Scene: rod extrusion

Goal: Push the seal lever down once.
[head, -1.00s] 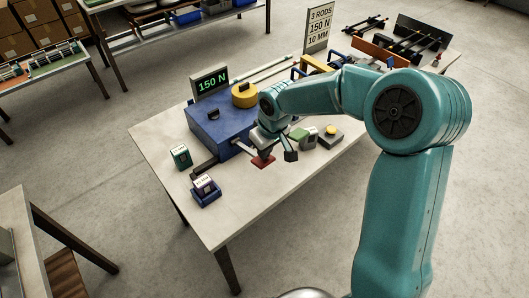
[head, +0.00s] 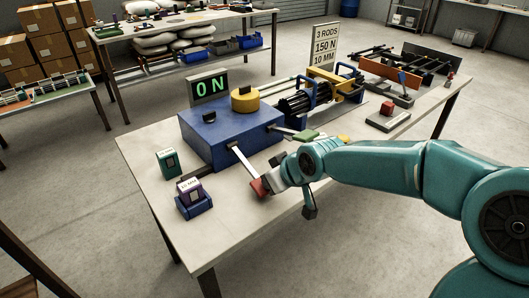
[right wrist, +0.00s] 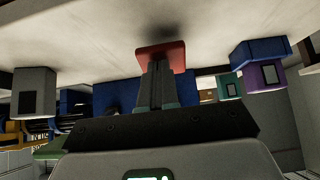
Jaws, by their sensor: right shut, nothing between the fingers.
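A lever with a pale bar (head: 245,163) and a red end pad (head: 259,189) comes out of the front of the blue machine box (head: 215,145) and slopes down toward the table. No label marks it as the seal lever. My right gripper (head: 270,185) is at the red pad, its fingertips partly hidden in the head view. In the right wrist view, my shut, empty fingers (right wrist: 157,87) reach the red pad (right wrist: 163,54); I cannot tell whether they press on it. The display (head: 209,87) on the box reads 0 N. My left gripper is not in view.
A green-padded lever (head: 306,136) is beside my right wrist. A green block (head: 168,162) and a purple-and-white block in a blue holder (head: 192,197) stand at the left. A grey block with a red top (head: 387,120) is at the right.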

